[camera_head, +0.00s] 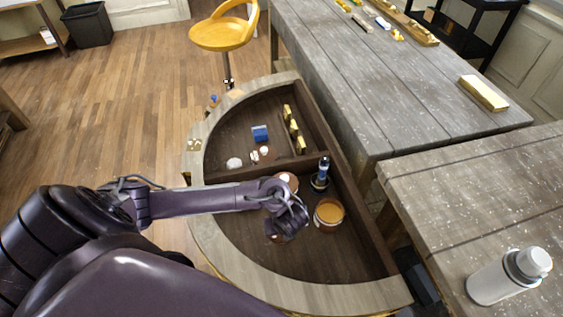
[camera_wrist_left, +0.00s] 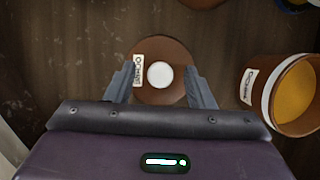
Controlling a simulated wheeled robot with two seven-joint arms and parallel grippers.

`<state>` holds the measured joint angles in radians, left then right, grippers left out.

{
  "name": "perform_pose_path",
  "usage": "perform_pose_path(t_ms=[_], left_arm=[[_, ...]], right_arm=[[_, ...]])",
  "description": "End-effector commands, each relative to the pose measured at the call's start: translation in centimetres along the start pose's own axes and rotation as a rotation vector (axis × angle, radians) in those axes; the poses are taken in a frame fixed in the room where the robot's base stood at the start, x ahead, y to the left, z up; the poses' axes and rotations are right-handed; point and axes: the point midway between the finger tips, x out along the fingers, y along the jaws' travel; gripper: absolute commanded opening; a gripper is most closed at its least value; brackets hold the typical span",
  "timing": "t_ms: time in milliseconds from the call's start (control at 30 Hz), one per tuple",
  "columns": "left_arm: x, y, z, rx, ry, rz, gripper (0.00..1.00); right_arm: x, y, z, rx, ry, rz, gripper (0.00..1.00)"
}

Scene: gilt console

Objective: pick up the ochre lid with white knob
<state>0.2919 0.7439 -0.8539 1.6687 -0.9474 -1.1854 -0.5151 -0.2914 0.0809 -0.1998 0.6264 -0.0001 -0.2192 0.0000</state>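The ochre lid (camera_wrist_left: 160,52) is a round brown disc with a white knob (camera_wrist_left: 160,75) in the middle and a small white label at its left. It lies on the dark wooden floor of the front compartment in the left wrist view. My left gripper (camera_wrist_left: 160,84) is open above it, with one finger at each side of the lid; I cannot tell if they touch it. In the head view my left gripper (camera_head: 290,216) hangs over the compartment and mostly hides the lid. My right gripper is not in view.
An open jar with ochre contents (camera_head: 328,213) stands right of the gripper, also in the left wrist view (camera_wrist_left: 296,95). A dark blue bottle (camera_head: 320,174) stands behind it. The curved console rim (camera_head: 300,296) and dark dividers (camera_head: 235,173) bound the compartment.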

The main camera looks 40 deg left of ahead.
Motion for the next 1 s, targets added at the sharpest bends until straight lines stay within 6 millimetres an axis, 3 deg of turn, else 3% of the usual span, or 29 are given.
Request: perform_pose_path(t_ms=[33, 333, 767, 867, 1000], left_arm=[[0.0, 0.0, 0.0, 0.000, 0.000, 0.000, 0.42], [0.0, 0.0, 0.0, 0.000, 0.000, 0.000, 0.03], [-1.1, 0.0, 0.4, -0.001, 0.001, 0.000, 0.01], [-2.5, -0.1, 0.9, 0.000, 0.002, -0.002, 0.01], [-5.8, -0.1, 2.2, -0.002, 0.002, -0.003, 0.01]], right_arm=[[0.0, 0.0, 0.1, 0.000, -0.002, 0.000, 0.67], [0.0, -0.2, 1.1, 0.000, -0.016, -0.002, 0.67], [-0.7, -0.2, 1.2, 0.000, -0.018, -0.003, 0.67], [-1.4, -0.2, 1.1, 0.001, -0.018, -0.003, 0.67], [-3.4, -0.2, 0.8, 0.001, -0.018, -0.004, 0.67]])
